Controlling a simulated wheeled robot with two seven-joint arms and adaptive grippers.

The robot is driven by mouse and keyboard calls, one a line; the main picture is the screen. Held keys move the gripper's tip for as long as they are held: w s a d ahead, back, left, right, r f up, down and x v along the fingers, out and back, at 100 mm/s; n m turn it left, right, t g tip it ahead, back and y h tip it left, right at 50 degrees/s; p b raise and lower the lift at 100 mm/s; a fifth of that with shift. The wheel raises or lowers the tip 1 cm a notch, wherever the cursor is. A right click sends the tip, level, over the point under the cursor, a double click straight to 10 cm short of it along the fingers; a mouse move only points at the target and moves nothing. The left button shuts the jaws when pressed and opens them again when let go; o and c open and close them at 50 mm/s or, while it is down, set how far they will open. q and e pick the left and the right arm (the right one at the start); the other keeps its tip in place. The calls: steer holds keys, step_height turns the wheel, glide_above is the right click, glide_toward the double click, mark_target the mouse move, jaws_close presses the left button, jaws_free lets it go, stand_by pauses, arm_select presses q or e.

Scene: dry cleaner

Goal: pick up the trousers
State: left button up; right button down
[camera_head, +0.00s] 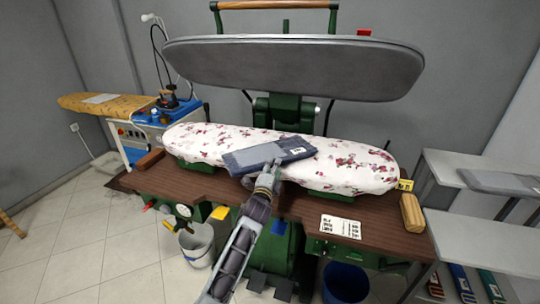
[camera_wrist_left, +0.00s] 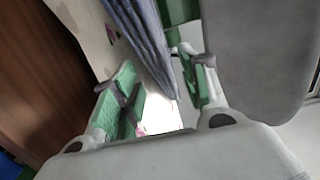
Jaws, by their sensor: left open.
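The edge of the trousers (camera_wrist_left: 148,35) reaches into the space between the fingers. Whether a finger touches the cloth cannot be told. My right gripper is not in view.
The grey upper press plate (camera_head: 295,67) stands raised above the board. A brown table (camera_head: 205,188) surrounds the board, with a white printed card (camera_head: 341,227) and a wooden block (camera_head: 412,212) on it. A grey shelf (camera_head: 490,235) stands at right.

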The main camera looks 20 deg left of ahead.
arm_select(q)
steer(key=shift+w, duration=1)
steer(key=shift+c, duration=0.4)
steer(key=shift+r, duration=0.1)
jaws_close()
